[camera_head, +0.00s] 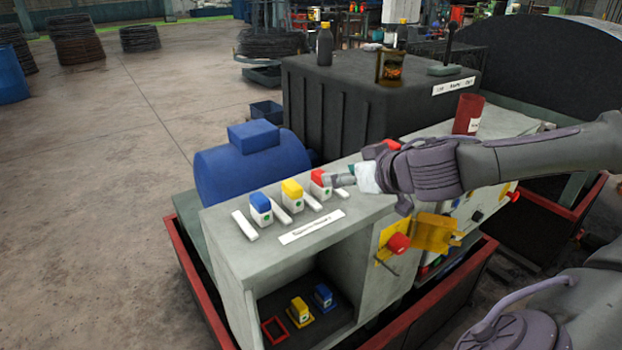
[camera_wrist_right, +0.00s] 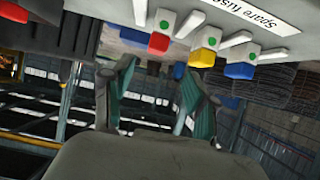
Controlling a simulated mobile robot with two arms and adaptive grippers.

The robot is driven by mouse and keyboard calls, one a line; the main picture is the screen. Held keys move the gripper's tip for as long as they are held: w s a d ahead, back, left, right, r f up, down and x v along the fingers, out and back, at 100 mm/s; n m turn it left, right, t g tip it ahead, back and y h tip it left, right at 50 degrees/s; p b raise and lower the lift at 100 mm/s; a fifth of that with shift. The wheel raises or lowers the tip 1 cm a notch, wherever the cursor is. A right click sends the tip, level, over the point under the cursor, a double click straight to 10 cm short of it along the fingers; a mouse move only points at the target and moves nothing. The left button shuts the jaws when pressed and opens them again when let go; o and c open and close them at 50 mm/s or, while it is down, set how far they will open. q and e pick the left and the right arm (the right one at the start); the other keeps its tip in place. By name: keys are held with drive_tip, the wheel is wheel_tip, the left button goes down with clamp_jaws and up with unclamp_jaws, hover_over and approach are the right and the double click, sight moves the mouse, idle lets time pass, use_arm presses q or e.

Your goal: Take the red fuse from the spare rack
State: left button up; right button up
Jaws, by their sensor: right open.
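The red fuse (camera_head: 319,182) stands upright in the spare rack (camera_head: 245,226) on top of the grey cabinet, at the right end of a row. A yellow fuse (camera_head: 292,190) and a blue fuse (camera_head: 261,208) stand to its left, between white dividers. My right gripper (camera_head: 346,180) is just right of the red fuse, with its fingers pointing at it. In the right wrist view the open, empty fingers (camera_wrist_right: 159,70) point towards the red fuse (camera_wrist_right: 158,43), which lies between and beyond their tips. Contact is not visible. My left gripper is out of view.
A label (camera_head: 312,227) lies in front of the row. A blue motor (camera_head: 240,165) is behind it. A red cylinder (camera_head: 468,114) stands behind my right arm. Below, an open compartment holds a yellow fuse (camera_head: 299,312) and a blue fuse (camera_head: 323,297). A red knob (camera_head: 398,243) sticks out in front.

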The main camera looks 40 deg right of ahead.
sight(319, 172)
drive_tip(key=x, duration=0.5)
drive_tip(key=shift+w+d+f, duration=0.15)
drive_tip(key=shift+w+f, duration=0.05)
drive_tip(key=shift+f, duration=0.15)
drive_tip(key=shift+x, duration=0.95)
drive_tip(key=x, duration=0.2)
drive_tip(key=shift+w+d+f, duration=0.1)
drive_tip(key=shift+w+d, duration=0.1)
drive_tip(key=shift+w, duration=0.1)
drive_tip(key=shift+w+f+p, duration=0.15)
drive_tip(key=shift+w+p, duration=0.15)
drive_tip(key=shift+w, duration=0.2)
drive_tip(key=shift+w+d+f, duration=0.15)
drive_tip(key=shift+f, duration=0.05)
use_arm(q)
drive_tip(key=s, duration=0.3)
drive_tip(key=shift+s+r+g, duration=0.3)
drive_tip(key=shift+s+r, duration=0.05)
use_arm(e)
drive_tip(key=shift+w+f, duration=0.1)
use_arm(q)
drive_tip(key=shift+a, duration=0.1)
use_arm(e)
clamp_jaws()
